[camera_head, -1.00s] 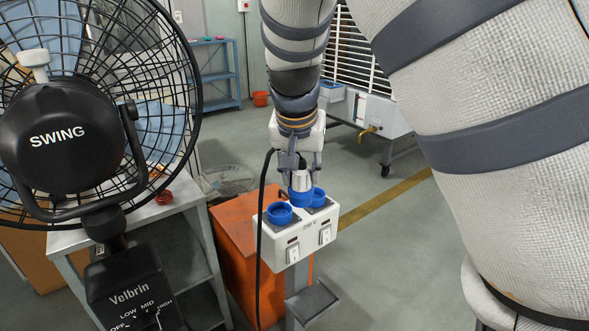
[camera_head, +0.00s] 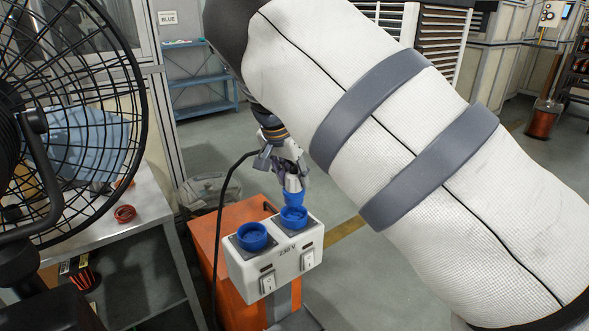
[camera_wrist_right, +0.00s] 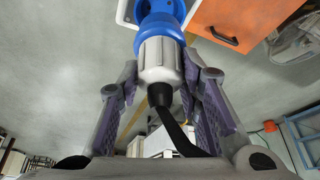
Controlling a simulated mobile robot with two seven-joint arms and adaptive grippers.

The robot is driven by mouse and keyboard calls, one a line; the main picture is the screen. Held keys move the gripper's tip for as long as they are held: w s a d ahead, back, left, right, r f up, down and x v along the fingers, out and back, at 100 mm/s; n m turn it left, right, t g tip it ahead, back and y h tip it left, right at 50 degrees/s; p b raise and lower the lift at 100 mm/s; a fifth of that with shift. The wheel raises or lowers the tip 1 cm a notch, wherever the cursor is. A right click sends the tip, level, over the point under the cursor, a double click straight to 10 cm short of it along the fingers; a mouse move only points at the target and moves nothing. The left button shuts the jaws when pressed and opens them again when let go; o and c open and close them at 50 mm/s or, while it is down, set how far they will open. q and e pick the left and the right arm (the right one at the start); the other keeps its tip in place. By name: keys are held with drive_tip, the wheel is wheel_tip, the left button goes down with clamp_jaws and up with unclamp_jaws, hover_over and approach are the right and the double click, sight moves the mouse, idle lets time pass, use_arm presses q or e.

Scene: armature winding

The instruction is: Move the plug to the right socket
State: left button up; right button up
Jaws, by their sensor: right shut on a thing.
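The plug (camera_head: 293,197) has a blue collar and a white body and points down. My right gripper (camera_head: 291,180) is shut on its white body. In the right wrist view the fingers (camera_wrist_right: 162,78) flank the plug (camera_wrist_right: 160,60). A white socket box marked 230 V (camera_head: 312,246) has two blue sockets on top. The plug's blue end overlaps the back rim of the right socket (camera_head: 293,217) in the head view; I cannot tell whether they touch. The left socket (camera_head: 252,237) is empty. My left gripper is out of view.
A black cable (camera_head: 216,220) loops from the plug past the box's left side. An orange cabinet (camera_head: 205,242) stands behind the box. A fan (camera_head: 80,120) and a grey table (camera_head: 150,205) are at left. My right arm covers much of the right side.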

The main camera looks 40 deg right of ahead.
sight(294, 194)
drive_tip(key=shift+f+b, duration=0.45)
drive_tip(key=shift+f, duration=1.55)
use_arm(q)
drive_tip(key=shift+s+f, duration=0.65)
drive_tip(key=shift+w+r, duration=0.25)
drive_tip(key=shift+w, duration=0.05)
use_arm(e)
drive_tip(key=shift+r, duration=0.15)
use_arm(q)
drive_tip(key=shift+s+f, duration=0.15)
use_arm(e)
drive_tip(key=shift+f, duration=0.7)
drive_tip(key=o, duration=0.9)
drive_tip(key=shift+o, duration=0.2)
